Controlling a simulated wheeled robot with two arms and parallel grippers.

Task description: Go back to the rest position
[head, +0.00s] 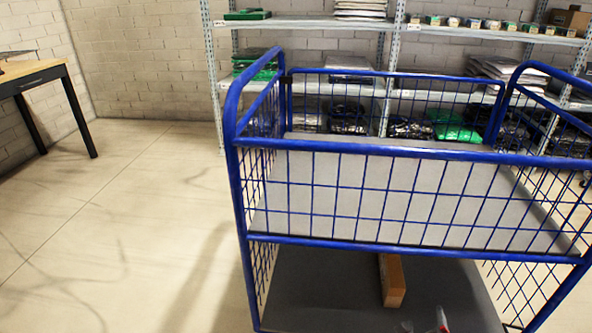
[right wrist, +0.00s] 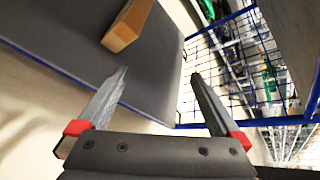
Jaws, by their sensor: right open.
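My right gripper (right wrist: 160,75) is open, with its two grey fingers spread apart and nothing between them in the right wrist view. Its red-marked fingers (head: 425,324) barely show at the bottom edge of the head view, over the cart's lower deck. A blue wire-sided cart (head: 390,151) stands in front of me. A brown box (head: 392,281) lies on its dark lower deck (head: 330,290); the box (right wrist: 126,28) also shows beyond the fingers in the right wrist view, apart from them. My left gripper is not in view.
The cart's upper grey shelf (head: 370,190) looks empty. Metal shelving (head: 305,25) with folded, bagged items and small boxes stands behind it against a brick wall. A wooden table (head: 35,75) stands at the far left. The floor (head: 130,220) left of the cart is clear.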

